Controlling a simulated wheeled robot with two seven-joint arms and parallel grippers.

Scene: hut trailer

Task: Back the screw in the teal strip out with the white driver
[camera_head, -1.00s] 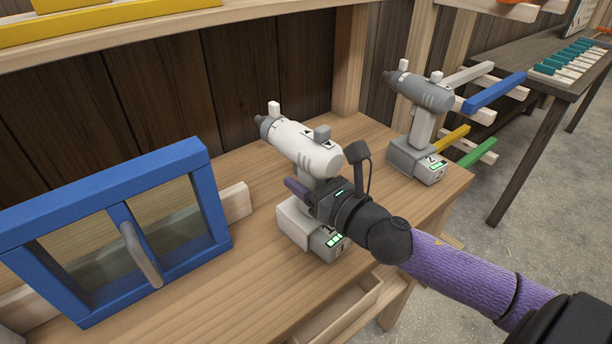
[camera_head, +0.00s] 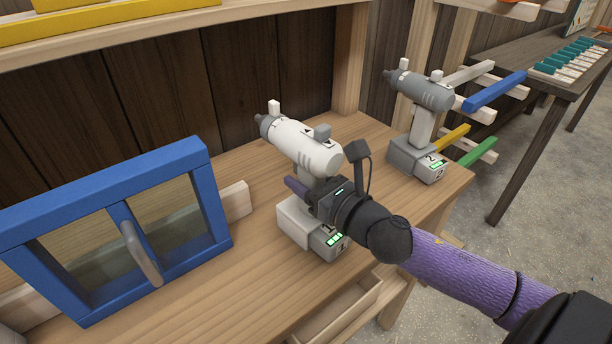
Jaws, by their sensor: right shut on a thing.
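The white driver (camera_head: 303,145) stands upright on the wooden workbench, its grey nose pointing to the back left. Its block base shows the number 1 and green lights. My right gripper (camera_head: 312,192) is shut around the driver's handle, coming in from the right; the gripper hides much of the handle. No strip that is clearly the teal one with a screw shows; teal pieces (camera_head: 572,60) lie in a row on the dark table at the far right, too small to make out a screw. My left gripper is not in view.
A grey driver (camera_head: 424,92) marked 2 stands at the bench's back right. A blue framed window (camera_head: 100,165) with a handle stands at left on the workbench (camera_head: 205,285). An open drawer (camera_head: 340,310) juts out in front. Coloured bars (camera_head: 495,92) stick out beyond the bench.

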